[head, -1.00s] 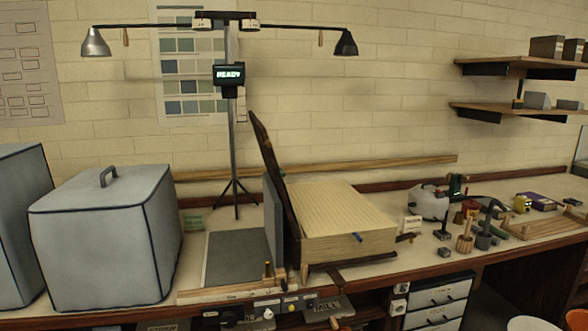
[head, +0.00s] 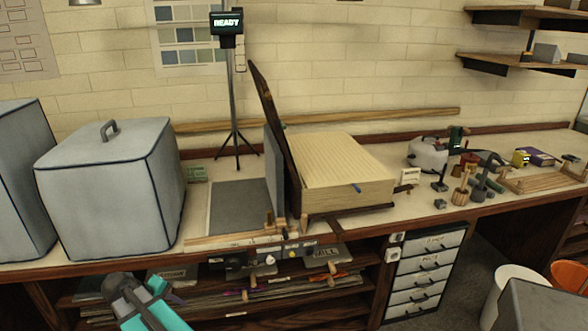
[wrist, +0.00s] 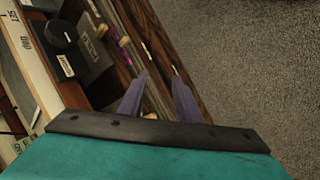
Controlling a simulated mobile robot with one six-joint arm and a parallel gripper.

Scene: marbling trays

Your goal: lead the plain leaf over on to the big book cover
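The big book lies on the bench in the head view as a thick block of cream leaves (head: 340,160) with a lined top. I cannot tell one plain leaf from the rest of the block. My gripper (wrist: 160,72) shows in the wrist view with two purple fingers apart and nothing between them. It is low in front of the bench, well away from the book.
A grey covered box (head: 110,195) stands left of a dark grey flat panel (head: 240,212). A stand with a READY display (head: 227,22) rises behind. Small tools and a kettle-like jug (head: 427,152) are at right. Shelves and white drawers (head: 425,275) are below the bench.

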